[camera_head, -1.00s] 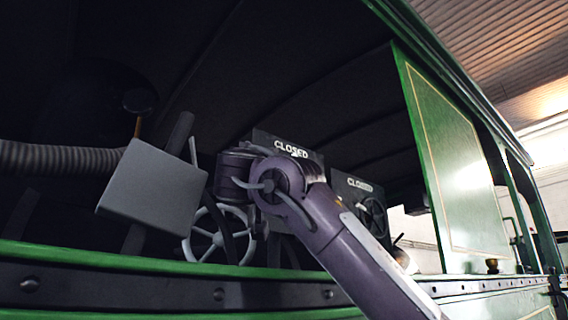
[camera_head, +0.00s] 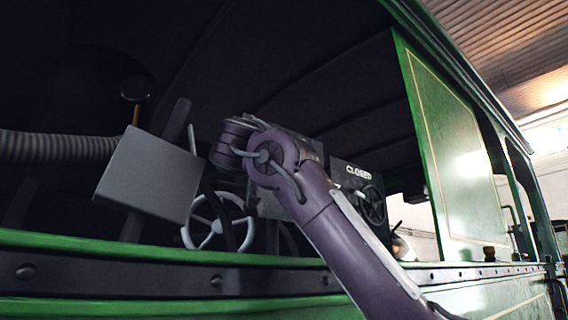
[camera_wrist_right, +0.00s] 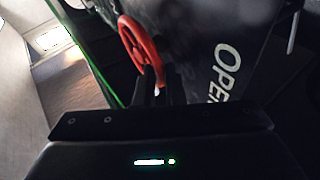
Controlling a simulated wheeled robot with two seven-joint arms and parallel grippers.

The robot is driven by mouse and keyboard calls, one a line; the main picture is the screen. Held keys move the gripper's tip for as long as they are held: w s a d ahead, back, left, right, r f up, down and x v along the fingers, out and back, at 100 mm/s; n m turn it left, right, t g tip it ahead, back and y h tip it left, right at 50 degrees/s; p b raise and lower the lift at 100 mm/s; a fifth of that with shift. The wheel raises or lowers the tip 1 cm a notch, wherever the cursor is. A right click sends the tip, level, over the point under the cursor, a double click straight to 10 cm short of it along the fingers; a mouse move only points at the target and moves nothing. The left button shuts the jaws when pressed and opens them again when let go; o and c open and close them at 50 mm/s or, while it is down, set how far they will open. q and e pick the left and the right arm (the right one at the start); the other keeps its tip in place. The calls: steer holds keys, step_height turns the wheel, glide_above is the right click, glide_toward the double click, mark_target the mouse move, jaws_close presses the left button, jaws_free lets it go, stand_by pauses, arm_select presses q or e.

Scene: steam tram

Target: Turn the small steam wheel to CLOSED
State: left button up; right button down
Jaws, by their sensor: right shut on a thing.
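A red handwheel (camera_wrist_right: 140,48) shows in the right wrist view, beside a dark plate with the white word OPEN (camera_wrist_right: 226,70). My right gripper (camera_wrist_right: 161,88) is at the lower part of its rim, shut on it; the exact contact is dark. In the head view my right arm reaches in from the lower right and hides this wheel and most of a plate behind it. A plate reading CLOSED (camera_head: 358,172) stands right of the arm, with a dark handwheel (camera_head: 373,206) on it. My left gripper is not in view.
A light grey spoked wheel (camera_head: 218,221) stands left of my arm. A grey square panel (camera_head: 149,176) and a ribbed hose (camera_head: 60,147) are further left. A green cab panel (camera_head: 450,165) stands at right.

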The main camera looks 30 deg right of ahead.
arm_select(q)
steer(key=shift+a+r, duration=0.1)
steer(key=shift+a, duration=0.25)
arm_select(e)
steer(key=shift+s+r+m+g+y, duration=0.1)
steer(key=shift+r+m+g+y, duration=0.65)
steer(key=shift+m+g+y, duration=0.05)
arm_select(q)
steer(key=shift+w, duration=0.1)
arm_select(e)
steer(key=c, duration=1.5)
jaws_free()
steer(key=shift+c, duration=0.2)
